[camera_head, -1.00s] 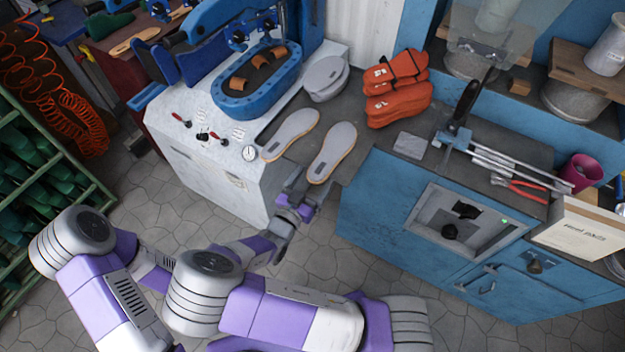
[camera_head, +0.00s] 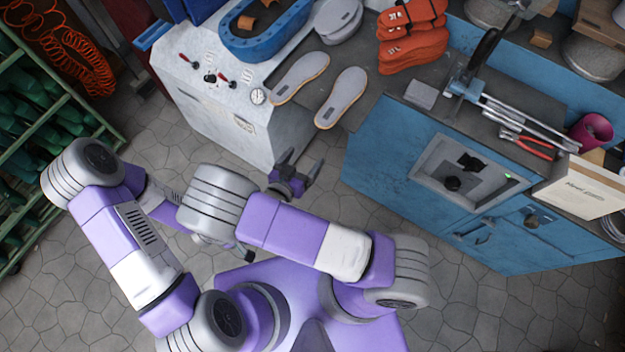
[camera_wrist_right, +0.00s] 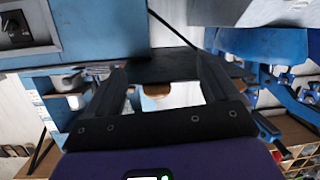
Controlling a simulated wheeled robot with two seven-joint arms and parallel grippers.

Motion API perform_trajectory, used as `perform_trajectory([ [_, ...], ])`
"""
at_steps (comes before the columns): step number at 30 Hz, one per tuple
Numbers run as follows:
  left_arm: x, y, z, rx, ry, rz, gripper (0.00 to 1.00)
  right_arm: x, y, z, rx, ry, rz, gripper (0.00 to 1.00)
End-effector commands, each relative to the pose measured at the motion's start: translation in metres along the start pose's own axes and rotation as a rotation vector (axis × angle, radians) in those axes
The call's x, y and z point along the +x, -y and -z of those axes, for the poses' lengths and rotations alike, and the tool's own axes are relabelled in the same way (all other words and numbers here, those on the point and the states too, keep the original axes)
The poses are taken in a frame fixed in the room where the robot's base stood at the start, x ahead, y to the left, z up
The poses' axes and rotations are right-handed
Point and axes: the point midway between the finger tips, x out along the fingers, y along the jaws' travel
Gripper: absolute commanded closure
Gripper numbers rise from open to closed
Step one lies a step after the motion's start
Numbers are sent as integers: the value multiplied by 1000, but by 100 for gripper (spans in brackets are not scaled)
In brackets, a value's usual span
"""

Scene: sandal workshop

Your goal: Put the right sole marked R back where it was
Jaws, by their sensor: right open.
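Two grey soles with tan edges lie side by side at the front of the dark bench top: a left-hand one (camera_head: 300,77) and a right-hand one (camera_head: 341,97). I cannot read an R mark on either. My right gripper (camera_head: 300,165) is open and empty, below the soles in the picture and apart from them, over the floor in front of the bench gap. In the right wrist view its spread fingers (camera_wrist_right: 165,75) frame a small tan rounded shape (camera_wrist_right: 157,90) at a dark edge. My left gripper is mostly hidden behind my arm links; only a dark tip shows.
The white press cabinet (camera_head: 205,85) with red levers stands left of the soles, the blue cabinet (camera_head: 400,190) right. Orange soles (camera_head: 412,35), a grey block (camera_head: 421,93) and a clamp tool (camera_head: 475,70) lie on the bench. The floor before it is clear.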

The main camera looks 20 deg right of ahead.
Motion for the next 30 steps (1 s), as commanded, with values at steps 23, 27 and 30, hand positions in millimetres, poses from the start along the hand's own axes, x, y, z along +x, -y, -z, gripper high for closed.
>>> perform_trajectory([
  [23, 0, 0, 0, 0, 0, 0, 43, -42, -57, -168, -127, 1326, 661, 12],
  [27, 0, 0, 0, 0, 0, 0, 43, -51, -64, -165, -130, 1374, 733, 12],
  [30, 0, 0, 0, 0, 0, 0, 43, -54, -65, -164, -132, 1382, 752, 12],
])
